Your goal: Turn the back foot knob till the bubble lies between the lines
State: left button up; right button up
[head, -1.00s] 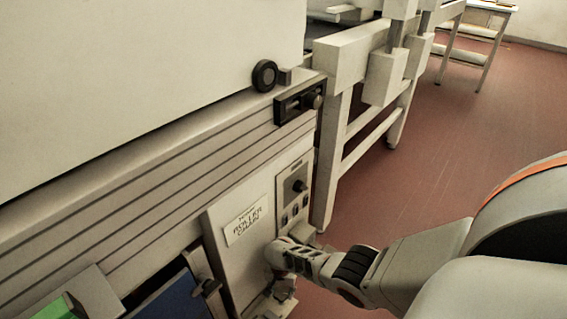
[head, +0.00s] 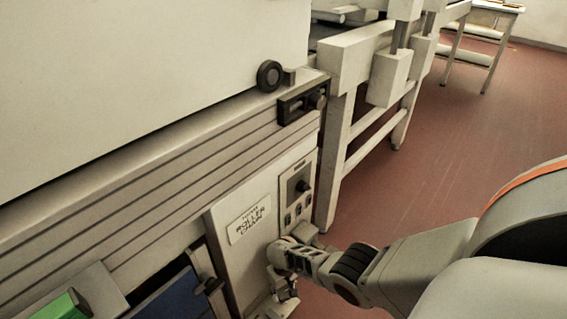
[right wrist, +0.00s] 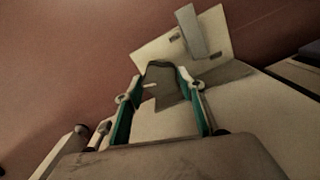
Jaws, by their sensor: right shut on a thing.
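My right gripper (head: 284,295) reaches down beside the lower end of the pale front panel. In the right wrist view its two green-lined fingers (right wrist: 160,88) are shut on a dark grey knob (right wrist: 160,72), which appears to be the back foot knob. In the head view the knob is hidden or too small to make out. I cannot make out a bubble or its lines. A bright green object (head: 65,306) shows at the bottom left of the head view, partly cut off; I cannot tell whether it is the level. My left gripper is not in view.
A white frame (head: 333,170) stands behind. A plate with an upright strip (right wrist: 191,32) lies beyond my fingers. The red floor (head: 440,190) is open at right.

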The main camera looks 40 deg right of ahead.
aim_at(283, 292)
jog(key=shift+f+n, duration=0.1)
jog(key=shift+n, duration=0.5)
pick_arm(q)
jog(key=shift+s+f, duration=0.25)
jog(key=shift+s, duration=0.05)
pick_arm(e)
jog(key=o, duration=1.1)
jog(key=shift+o, duration=0.2)
jog(key=shift+w+a+r, duration=0.1)
jog(key=shift+r, duration=0.7)
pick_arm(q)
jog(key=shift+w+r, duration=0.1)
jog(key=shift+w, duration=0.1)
pick_arm(e)
notch_tip(283, 292, up, 10)
jog(key=shift+r, duration=0.25)
jog(key=shift+f, duration=0.1)
